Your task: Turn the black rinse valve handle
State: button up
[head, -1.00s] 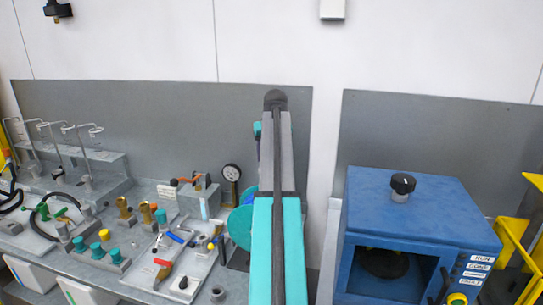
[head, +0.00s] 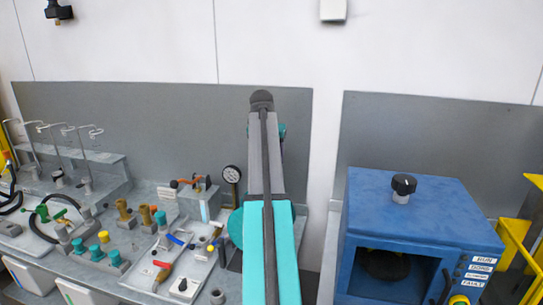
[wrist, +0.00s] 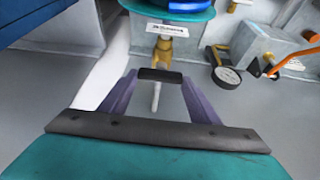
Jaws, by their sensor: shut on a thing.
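The black handle (wrist: 160,75) is a short dark bar with a pale stem below it. It lies between the tips of my gripper's two purple fingers (wrist: 159,76) in the wrist view, and the gripper is shut on it. A brass valve body (wrist: 164,50) with a white label (wrist: 166,31) shows just beyond the handle. The label's print is too blurred to read fully. In the head view my own arm hides the gripper and the handle.
A pressure gauge (wrist: 229,75) and an orange lever (wrist: 296,58) are to the right in the wrist view. In the head view, a blue box (head: 425,205) with a black knob stands right. Trays of valves and tools (head: 160,262) fill the left bench.

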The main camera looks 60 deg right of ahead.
jog(key=shift+w+a+f, duration=0.1)
jog(key=shift+a, duration=0.15)
jog(key=o, duration=1)
jog(key=shift+w, duration=0.1)
jog(key=shift+o, duration=0.2)
jog(key=shift+d, duration=0.1)
jog(key=b+v, duration=0.4)
jog(key=v, duration=1)
jog(key=shift+d, duration=0.1)
